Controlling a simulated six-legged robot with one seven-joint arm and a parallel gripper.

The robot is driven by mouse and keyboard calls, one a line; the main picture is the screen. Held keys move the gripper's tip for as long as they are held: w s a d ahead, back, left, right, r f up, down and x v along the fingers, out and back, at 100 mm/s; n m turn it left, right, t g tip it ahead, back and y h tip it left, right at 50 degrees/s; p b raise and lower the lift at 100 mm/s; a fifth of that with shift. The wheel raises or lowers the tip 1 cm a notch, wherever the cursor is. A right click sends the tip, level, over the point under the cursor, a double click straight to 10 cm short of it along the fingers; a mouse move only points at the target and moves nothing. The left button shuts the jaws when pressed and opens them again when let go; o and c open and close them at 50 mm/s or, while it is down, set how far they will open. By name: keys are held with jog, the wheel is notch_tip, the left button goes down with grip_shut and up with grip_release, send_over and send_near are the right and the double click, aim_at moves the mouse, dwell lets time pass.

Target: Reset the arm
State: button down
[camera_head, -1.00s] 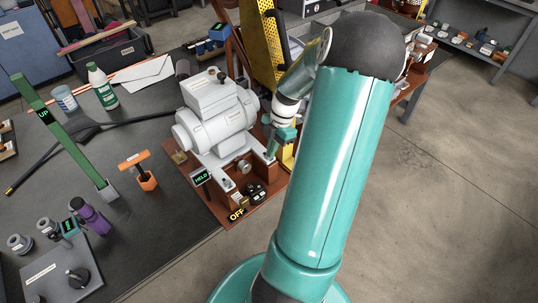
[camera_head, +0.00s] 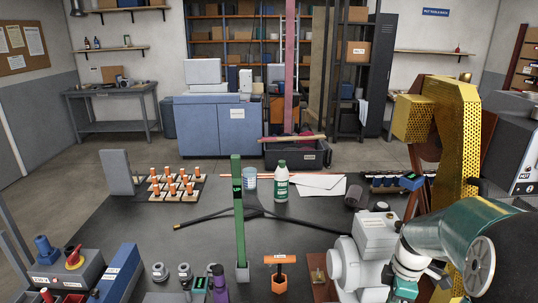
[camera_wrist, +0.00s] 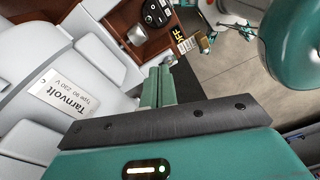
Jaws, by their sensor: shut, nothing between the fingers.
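My arm (camera_head: 455,245) reaches in from the right edge of the head view, teal with a dark joint, bent down toward the bench. My gripper (camera_wrist: 158,88) shows in the wrist view with its two teal fingers together and nothing between them. It is beside a light grey machine (camera_wrist: 70,90) with a "Tarnvolt" label plate; I cannot tell whether they touch. In the head view the gripper's teal part (camera_head: 405,288) is at the bottom edge, right of the grey machine (camera_head: 362,250), and its fingertips are out of frame.
A yellow perforated guard (camera_head: 458,150) stands close behind my arm. The dark bench (camera_head: 200,225) carries a green "UP" post (camera_head: 238,215), an orange T-handle (camera_head: 280,272), a green-and-white bottle (camera_head: 281,182) and a rack of orange-topped pieces (camera_head: 172,187). The wrist view shows an "OFF" sign (camera_wrist: 180,38) near the gripper.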

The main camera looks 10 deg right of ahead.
jog(key=s+a+r+m+t, duration=0.2)
jog(key=a+r+m, duration=0.3)
jog(key=a, duration=0.8)
jog(key=s+a+r+m+t, duration=0.3)
jog(key=a+r+m, duration=0.3)
jog(key=a+r, duration=0.4)
jog(key=s+a, duration=0.1)
jog(key=a, duration=0.2)
jog(key=shift+s+r+m+t+h, duration=0.3)
jog(key=shift+s+r+h, duration=0.05)
jog(key=shift+r+h, duration=0.05)
